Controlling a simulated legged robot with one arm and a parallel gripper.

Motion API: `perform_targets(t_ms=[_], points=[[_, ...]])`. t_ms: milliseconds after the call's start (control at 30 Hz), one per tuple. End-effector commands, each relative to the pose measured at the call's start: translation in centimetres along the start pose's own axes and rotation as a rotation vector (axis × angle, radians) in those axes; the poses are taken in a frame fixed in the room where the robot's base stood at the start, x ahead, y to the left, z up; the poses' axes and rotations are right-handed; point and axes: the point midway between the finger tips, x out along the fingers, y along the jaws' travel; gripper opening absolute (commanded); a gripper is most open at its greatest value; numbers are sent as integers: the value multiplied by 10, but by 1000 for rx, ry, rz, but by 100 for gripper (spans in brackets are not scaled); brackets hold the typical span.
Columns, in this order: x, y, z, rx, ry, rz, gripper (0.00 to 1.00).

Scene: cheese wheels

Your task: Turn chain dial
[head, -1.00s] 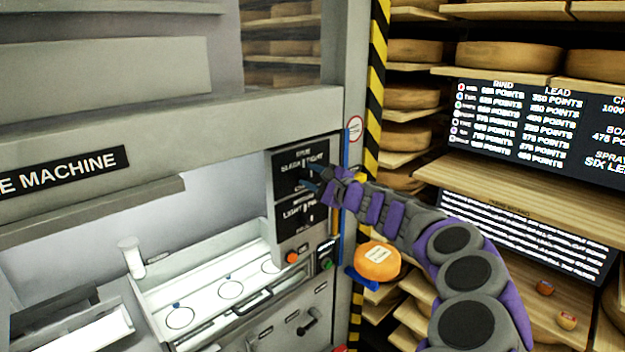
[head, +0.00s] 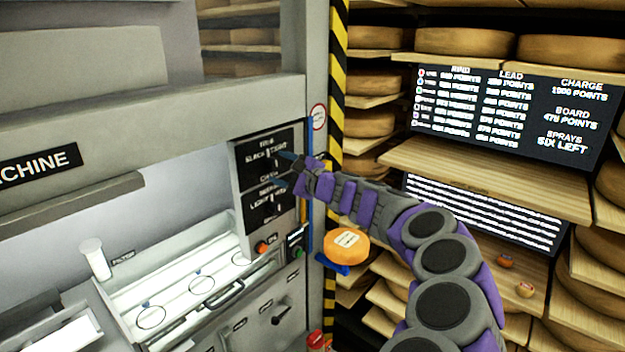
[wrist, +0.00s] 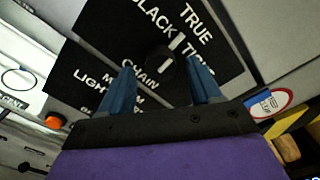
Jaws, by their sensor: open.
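The chain dial (wrist: 160,60) is a small dark round knob with a white pointer line, set on a black panel (head: 262,150) marked TRUE, SLACK, TIGHT and CHAIN. In the head view the dial is small and partly hidden by my fingers. My gripper (wrist: 163,85) is open, with one blue finger on each side below the knob in the wrist view. The knob sits between and just beyond the fingertips; I cannot tell if they touch it. In the head view my gripper (head: 280,168) reaches the panel from the right.
A second dial panel (head: 265,205) is just below. An orange button (head: 262,247) and a green one (head: 297,253) are lower. An orange cheese wheel (head: 346,245) sits right of the machine. Shelves of cheese wheels (head: 463,42) and score boards (head: 505,112) fill the right side.

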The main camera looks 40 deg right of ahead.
Motion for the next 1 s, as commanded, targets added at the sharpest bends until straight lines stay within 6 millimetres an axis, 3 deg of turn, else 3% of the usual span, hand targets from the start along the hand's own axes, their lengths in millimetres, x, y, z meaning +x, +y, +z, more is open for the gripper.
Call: perform_targets(t_ms=[200,600,1000], points=[[-41,-3,2,0,-1,-5,63],[-104,0,1,0,1,-2,63],[-148,0,0,0,0,-1,63]])
